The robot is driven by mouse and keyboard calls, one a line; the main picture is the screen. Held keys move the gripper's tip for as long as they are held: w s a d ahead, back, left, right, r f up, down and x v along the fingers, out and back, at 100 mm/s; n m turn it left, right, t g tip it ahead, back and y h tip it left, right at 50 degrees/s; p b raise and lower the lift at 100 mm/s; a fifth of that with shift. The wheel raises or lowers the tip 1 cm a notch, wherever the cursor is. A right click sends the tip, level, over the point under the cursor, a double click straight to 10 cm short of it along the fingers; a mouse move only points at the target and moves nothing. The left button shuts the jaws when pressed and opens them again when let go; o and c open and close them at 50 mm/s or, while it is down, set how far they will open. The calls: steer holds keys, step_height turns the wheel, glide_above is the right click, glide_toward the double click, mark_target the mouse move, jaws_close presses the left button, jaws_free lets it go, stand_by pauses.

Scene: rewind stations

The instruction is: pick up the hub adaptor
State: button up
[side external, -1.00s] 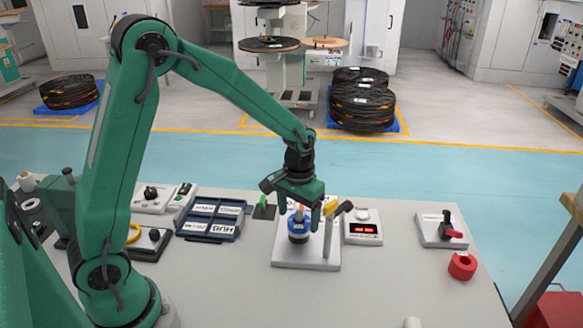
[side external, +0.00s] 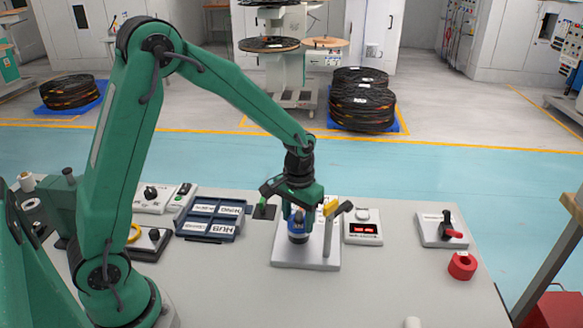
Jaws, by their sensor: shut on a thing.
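A blue cylindrical piece with a white label, which I take to be the hub adaptor (side external: 298,234), stands upright on a white base plate (side external: 283,257). My gripper (side external: 297,214) points down over it, with its fingers shut on its upper part. The fingers hide the top of the piece. It still appears to be at the plate; I cannot tell of any gap beneath it.
A grey post (side external: 327,238) with a yellow block (side external: 331,207) stands close to the right. A red-display box (side external: 363,228) is beside the plate. A blue labelled tray (side external: 212,239) lies to the left. The front table is mostly clear.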

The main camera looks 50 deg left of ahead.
mark_target(292, 220)
steer(key=shift+r, duration=0.15)
step_height(292, 220, up, 10)
steer(key=shift+f, duration=0.1)
stand_by(0.6)
stand_by(0.5)
steer(key=shift+s+a+r+m, duration=0.25)
steer(key=shift+r+m, duration=0.3)
steer(key=shift+r, duration=0.2)
steer(key=shift+s+a+r+m, duration=0.1)
steer(key=shift+a+r+m, duration=0.15)
steer(key=shift+r+m, duration=0.4)
steer(key=shift+s, duration=0.1)
steer(key=s+a+f+n, duration=0.1)
steer(key=s+f, duration=0.1)
steer(key=s, duration=0.2)
steer(key=s+a+f, duration=0.1)
steer(key=s+f, duration=0.1)
steer(key=s, duration=0.2)
steer(key=s+a+f+n, duration=0.1)
steer(key=s+f, duration=0.2)
steer(key=s, duration=0.1)
steer(key=shift+s+a+n, duration=0.25)
steer(key=shift+a+n, duration=0.05)
steer(key=shift+a+f, duration=0.1)
